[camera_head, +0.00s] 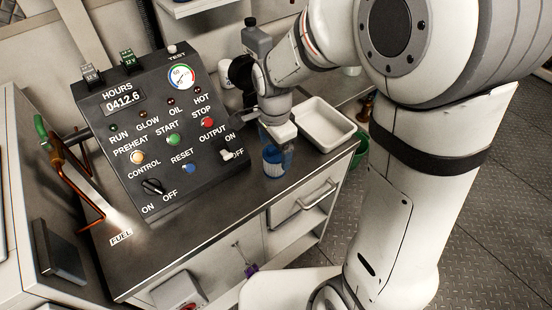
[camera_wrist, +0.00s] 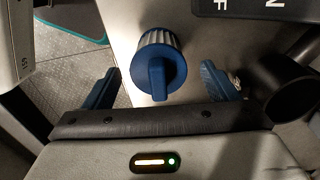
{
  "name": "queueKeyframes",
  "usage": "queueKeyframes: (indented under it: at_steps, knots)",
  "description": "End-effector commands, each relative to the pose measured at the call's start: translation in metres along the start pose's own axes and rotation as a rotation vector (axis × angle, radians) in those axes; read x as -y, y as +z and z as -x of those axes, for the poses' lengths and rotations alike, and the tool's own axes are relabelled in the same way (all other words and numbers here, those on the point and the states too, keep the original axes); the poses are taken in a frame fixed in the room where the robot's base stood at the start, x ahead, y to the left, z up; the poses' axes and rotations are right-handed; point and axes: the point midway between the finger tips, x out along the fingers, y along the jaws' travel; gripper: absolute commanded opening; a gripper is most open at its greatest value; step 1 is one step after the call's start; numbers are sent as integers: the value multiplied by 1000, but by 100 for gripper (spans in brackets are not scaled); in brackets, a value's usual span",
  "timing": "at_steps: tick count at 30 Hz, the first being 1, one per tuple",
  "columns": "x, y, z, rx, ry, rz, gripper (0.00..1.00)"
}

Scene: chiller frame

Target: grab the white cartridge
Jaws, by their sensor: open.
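The white cartridge (camera_wrist: 160,38) shows in the wrist view as a round pleated white body under a blue cap with a raised blue grip bar. It stands on the grey worktop. My gripper (camera_head: 277,142) is above it in the head view, pointing down. In the wrist view its two blue fingers are spread wide, one on each side of the cartridge, with a gap on both sides. The gripper is open and empty. In the head view the cartridge (camera_head: 273,168) is small and partly hidden by my gripper, so its details are hard to make out.
A dark control panel (camera_head: 165,130) with buttons and a gauge stands left of the cartridge. A white tray (camera_head: 352,128) lies to the right on the worktop (camera_head: 215,225). The worktop's front edge is close to the cartridge. A dark cylinder (camera_wrist: 285,88) is near the right finger.

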Motion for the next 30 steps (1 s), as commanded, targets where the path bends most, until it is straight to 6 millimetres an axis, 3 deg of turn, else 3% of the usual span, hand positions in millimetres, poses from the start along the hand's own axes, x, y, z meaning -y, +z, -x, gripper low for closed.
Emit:
queueKeyframes:
  at_steps: [3,24,30]
  knots:
    - [0,0,0,0,0,1,79]
    - [0,1,0,0,0,2,21]
    - [0,1,1,0,0,3,20]
